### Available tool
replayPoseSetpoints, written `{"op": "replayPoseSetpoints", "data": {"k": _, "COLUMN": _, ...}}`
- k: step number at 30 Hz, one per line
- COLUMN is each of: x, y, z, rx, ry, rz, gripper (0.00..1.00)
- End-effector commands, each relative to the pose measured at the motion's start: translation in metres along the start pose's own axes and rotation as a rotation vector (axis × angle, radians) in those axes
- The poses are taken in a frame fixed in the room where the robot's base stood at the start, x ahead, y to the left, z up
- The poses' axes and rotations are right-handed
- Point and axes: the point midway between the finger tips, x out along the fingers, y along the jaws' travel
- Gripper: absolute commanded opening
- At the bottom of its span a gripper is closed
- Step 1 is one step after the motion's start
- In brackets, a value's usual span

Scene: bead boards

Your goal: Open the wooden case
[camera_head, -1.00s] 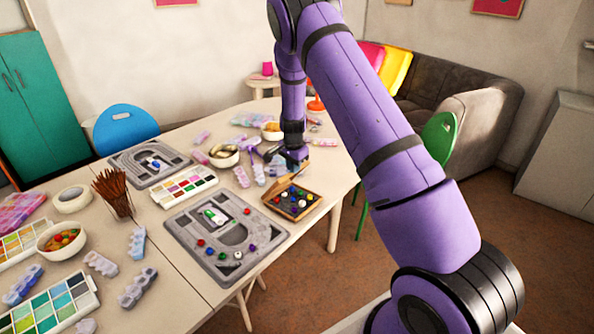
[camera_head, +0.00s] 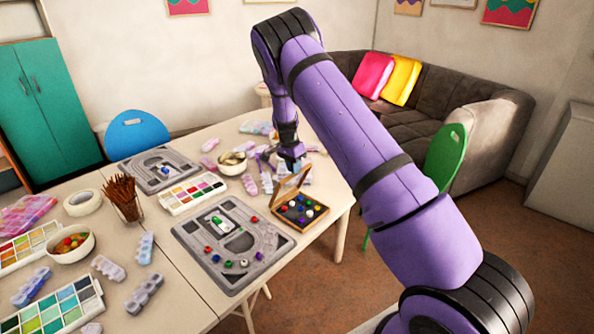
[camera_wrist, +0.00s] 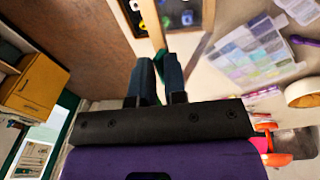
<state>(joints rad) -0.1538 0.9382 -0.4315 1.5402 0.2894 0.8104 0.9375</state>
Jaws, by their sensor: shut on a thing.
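The wooden case (camera_head: 301,229) stands on the table near its right edge and holds several coloured beads. Its wooden lid (camera_head: 290,184) is tilted up steeply along the back left side, so the inside shows. My gripper (camera_head: 293,165) is at the top edge of the lid, shut on it. In the wrist view my gripper's dark fingers (camera_wrist: 158,65) are close together at the lid's wooden edge (camera_wrist: 157,27), and part of the case shows at the top. The exact contact is partly hidden by the fingers.
A grey bead board (camera_head: 205,268) with beads lies just left of the case. A paint palette (camera_head: 192,193), a bowl (camera_head: 232,164) and pastel pieces lie behind it. A green chair (camera_head: 446,157) stands beyond the table's right edge. The floor to the right is clear.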

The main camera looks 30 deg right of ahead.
Motion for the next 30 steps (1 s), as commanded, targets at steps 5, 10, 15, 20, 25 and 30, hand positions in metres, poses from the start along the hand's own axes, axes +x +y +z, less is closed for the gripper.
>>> {"op": "replayPoseSetpoints", "data": {"k": 5, "x": 0.001, "y": 0.000, "z": 0.000, "rx": 0.001, "ry": 0.001, "rz": 0.005, "gripper": 0.00}}
{"op": "replayPoseSetpoints", "data": {"k": 10, "x": 0.001, "y": -0.002, "z": 0.000, "rx": -0.001, "ry": 0.000, "rz": 0.013, "gripper": 0.00}}
{"op": "replayPoseSetpoints", "data": {"k": 15, "x": -0.002, "y": -0.014, "z": 0.001, "rx": -0.009, "ry": 0.003, "rz": 0.069, "gripper": 0.00}}
{"op": "replayPoseSetpoints", "data": {"k": 20, "x": -0.006, "y": -0.025, "z": 0.001, "rx": -0.013, "ry": 0.006, "rz": 0.131, "gripper": 0.00}}
{"op": "replayPoseSetpoints", "data": {"k": 25, "x": -0.009, "y": -0.034, "z": 0.001, "rx": -0.017, "ry": 0.008, "rz": 0.183, "gripper": 0.00}}
{"op": "replayPoseSetpoints", "data": {"k": 30, "x": -0.011, "y": -0.036, "z": 0.001, "rx": -0.017, "ry": 0.009, "rz": 0.197, "gripper": 0.00}}
